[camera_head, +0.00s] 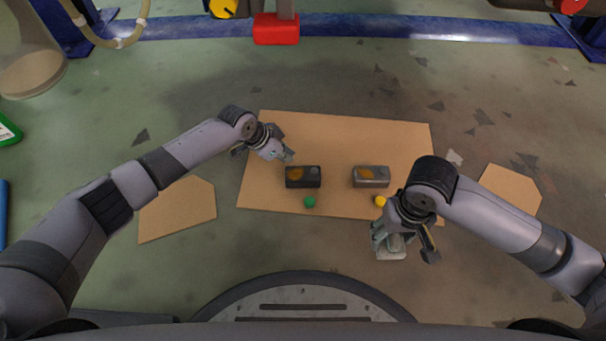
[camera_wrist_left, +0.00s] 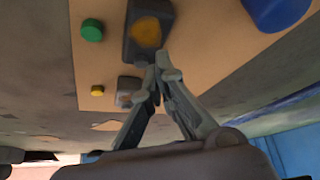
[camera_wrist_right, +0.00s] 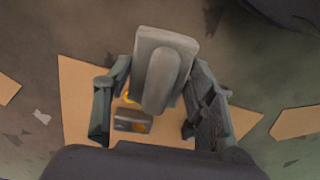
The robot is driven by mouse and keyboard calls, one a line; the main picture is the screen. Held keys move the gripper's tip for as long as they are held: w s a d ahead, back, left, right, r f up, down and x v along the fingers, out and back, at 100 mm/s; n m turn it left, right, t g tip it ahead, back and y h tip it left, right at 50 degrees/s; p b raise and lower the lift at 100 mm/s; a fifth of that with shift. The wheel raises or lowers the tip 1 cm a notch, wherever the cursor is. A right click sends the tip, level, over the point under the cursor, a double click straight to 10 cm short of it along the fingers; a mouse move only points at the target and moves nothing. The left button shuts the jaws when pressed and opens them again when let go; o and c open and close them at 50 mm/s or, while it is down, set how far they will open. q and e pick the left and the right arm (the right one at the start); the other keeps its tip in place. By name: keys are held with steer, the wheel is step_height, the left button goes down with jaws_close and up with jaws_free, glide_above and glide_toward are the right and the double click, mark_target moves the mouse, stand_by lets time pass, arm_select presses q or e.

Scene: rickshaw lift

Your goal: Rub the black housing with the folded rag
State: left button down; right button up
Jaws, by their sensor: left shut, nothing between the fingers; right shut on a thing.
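The black housing (camera_head: 303,177) lies on the brown board, with an orange-brown patch on its top. It also shows in the left wrist view (camera_wrist_left: 133,47). My left gripper (camera_head: 288,157) is shut and empty just above the housing's upper left in the head view; whether it touches cannot be told. My right gripper (camera_head: 391,240) is shut on a grey-white pad with a raised ridge, which looks like the folded rag (camera_wrist_right: 176,46). It holds the rag in front of the board's near right edge, apart from the black housing.
A grey housing (camera_head: 371,183) with a similar orange patch sits right of the black one. A green round piece (camera_head: 310,202) and a yellow one (camera_head: 380,201) lie in front of them. Loose cardboard pieces (camera_head: 178,210) lie on the floor.

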arm_select(q)
steer(key=v, duration=1.2)
